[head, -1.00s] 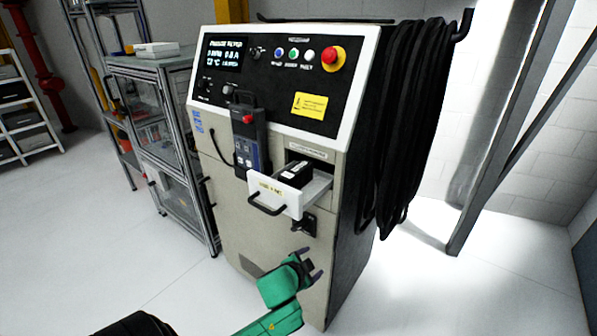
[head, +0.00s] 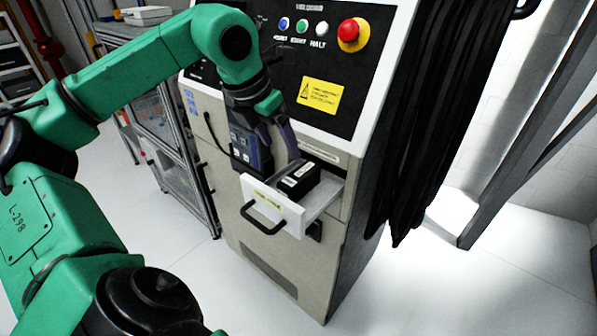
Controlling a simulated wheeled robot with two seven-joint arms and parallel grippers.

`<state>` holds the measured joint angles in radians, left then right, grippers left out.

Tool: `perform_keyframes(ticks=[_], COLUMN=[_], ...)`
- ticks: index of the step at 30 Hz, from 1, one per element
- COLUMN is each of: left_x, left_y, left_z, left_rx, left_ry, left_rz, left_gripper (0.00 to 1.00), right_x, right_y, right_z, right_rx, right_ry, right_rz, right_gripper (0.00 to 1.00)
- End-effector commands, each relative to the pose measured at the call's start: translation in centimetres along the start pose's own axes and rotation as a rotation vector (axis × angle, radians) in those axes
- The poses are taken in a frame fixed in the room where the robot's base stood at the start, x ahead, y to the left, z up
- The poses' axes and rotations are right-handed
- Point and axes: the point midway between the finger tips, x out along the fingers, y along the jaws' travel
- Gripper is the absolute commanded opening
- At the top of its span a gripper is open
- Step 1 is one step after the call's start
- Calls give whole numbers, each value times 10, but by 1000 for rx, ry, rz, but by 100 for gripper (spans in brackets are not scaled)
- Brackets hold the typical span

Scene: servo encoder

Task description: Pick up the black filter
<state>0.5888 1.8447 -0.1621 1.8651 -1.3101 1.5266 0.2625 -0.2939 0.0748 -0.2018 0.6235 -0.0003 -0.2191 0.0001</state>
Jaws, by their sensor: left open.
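The black filter (head: 299,181) is a small black box with a pale label on top. It sits in the open white drawer (head: 277,213) on the front of the beige cabinet. My left gripper (head: 280,150) is above and slightly left of the filter, fingers pointing down, open and apart from it. My right gripper is not in view.
The drawer's black handle (head: 263,220) sticks out in front. A red button (head: 351,32) is on the panel above. The floor in front is clear.

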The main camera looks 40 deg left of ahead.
Motion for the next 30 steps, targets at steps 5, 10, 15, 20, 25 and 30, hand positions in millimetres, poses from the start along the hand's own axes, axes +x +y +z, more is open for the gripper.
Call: perform_keyframes(ticks=[5, 10, 15, 20, 25, 30], left_x=[36, 76, 96, 128, 143, 143], left_y=[1, 0, -2, -7, -6, -5], left_z=[-2, -1, 0, 2, 0, 0], left_rx=[1, 1, 2, 1, 2, 2], left_ry=[12, 10, 10, 10, 7, 7], left_rz=[4, 1, 0, -2, 2, 2], left_gripper=[80, 80, 80, 80, 80, 61], right_x=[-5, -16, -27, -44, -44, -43], right_y=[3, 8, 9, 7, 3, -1], right_z=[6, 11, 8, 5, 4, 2], right_rx=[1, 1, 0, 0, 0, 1], right_ry=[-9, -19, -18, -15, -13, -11], right_rz=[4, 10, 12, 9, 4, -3], right_gripper=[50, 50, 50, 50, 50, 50])
